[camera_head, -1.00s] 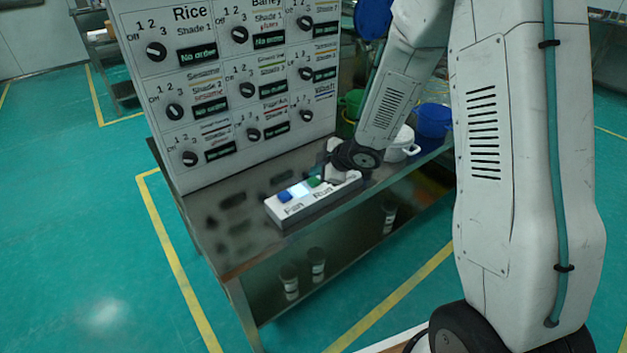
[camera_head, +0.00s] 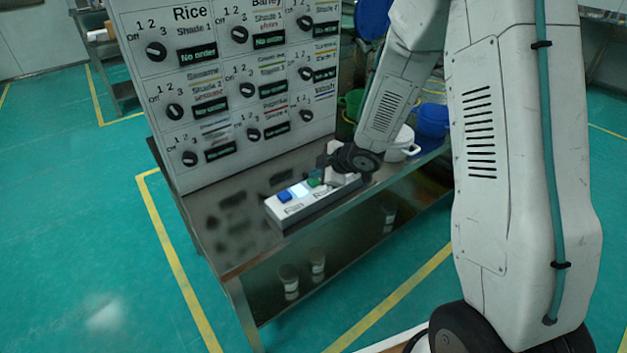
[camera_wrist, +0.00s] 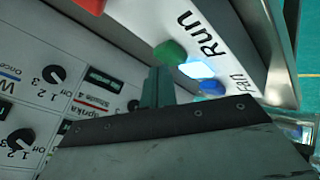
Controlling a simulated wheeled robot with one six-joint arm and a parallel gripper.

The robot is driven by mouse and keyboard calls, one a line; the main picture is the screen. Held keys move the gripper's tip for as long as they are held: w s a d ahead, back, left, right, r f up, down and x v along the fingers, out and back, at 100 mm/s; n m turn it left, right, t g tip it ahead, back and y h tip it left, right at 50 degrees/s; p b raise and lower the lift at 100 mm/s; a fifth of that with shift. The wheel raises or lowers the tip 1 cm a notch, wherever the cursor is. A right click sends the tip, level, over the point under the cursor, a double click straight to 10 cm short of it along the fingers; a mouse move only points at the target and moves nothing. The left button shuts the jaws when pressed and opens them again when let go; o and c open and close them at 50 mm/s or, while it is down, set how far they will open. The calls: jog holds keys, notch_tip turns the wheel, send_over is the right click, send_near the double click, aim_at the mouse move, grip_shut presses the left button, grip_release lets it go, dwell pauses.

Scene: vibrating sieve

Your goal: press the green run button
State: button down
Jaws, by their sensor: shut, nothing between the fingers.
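The white control box (camera_head: 322,201) lies on the metal table in front of the dial panel, labelled Fan and Run. Its green run button (camera_head: 313,182) also shows in the wrist view (camera_wrist: 170,52), beside the word Run. Next to it are a bright lit square (camera_head: 300,189) and a blue button (camera_head: 284,196). My gripper (camera_head: 323,166) is over the box close to the green button. In the wrist view its shut, empty fingers (camera_wrist: 158,74) point at the green button, with the tips just short of it in the picture; I cannot tell whether they touch.
The tall panel (camera_head: 240,85) with several dials stands behind the box. White (camera_head: 401,146) and blue (camera_head: 433,120) containers stand right of my wrist. A red object (camera_wrist: 92,5) sits at the top of the wrist view. Jars (camera_head: 317,262) stand on the lower shelf.

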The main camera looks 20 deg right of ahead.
aim_at(317, 181)
jog(key=shift+f, duration=0.45)
dwell(0.7)
jog(key=shift+r, duration=0.9)
jog(key=shift+r, duration=0.1)
jog(key=shift+r, duration=2.4)
